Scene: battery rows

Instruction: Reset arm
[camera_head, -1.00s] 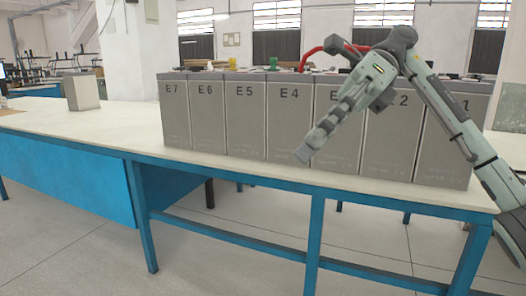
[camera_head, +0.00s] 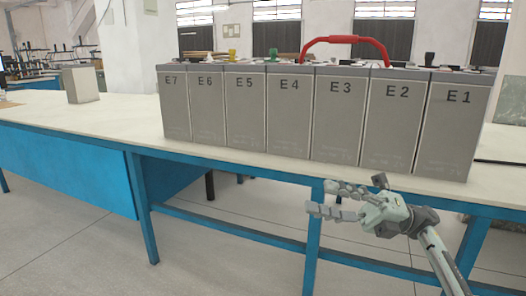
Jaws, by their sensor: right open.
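My right gripper (camera_head: 325,200) is in front of the table's front edge, below the tabletop, at the lower right of the head view. Its two fingers point left and stand apart, with nothing between them. It is clear of the row of grey batteries. My right arm comes in from the bottom right. My left gripper is not in view.
Grey batteries labelled E7 (camera_head: 175,108) through E1 (camera_head: 452,130) stand in a row on the white-topped table (camera_head: 120,120) with blue legs. A red handle (camera_head: 345,40) arches above them. A lone grey box (camera_head: 81,85) stands at left. Floor in front is free.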

